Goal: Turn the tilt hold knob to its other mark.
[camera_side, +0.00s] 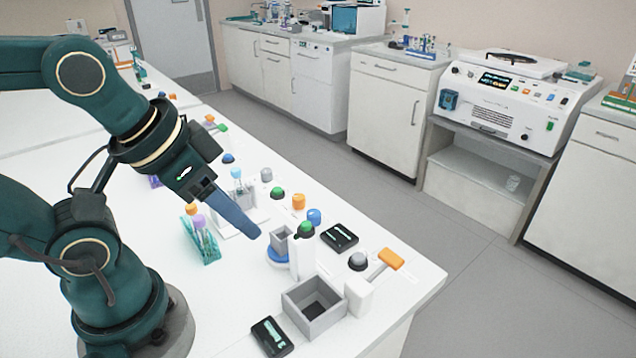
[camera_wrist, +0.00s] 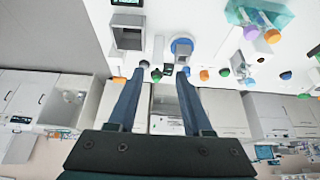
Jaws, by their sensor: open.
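Several coloured knobs stand along the right side of the white bench in the side view: an orange knob (camera_side: 298,202), a blue knob (camera_side: 314,217), a green knob (camera_side: 306,228), a green-topped knob (camera_side: 277,193), a grey knob (camera_side: 266,174) and a dark domed knob (camera_side: 358,262). No label is legible, so I cannot tell which is the tilt hold knob; its mark is unreadable. My gripper (camera_side: 256,234) hangs above the bench near the small grey cup. In the wrist view my gripper (camera_wrist: 160,75) has its fingers wide apart, with nothing held between them.
A grey open box (camera_side: 312,305), a blue disc (camera_side: 275,257) with a small grey cup (camera_side: 281,240), a tube rack (camera_side: 203,248) and an orange-topped lever (camera_side: 390,260) stand close by. Black boxes (camera_side: 339,237) lie near the edge.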

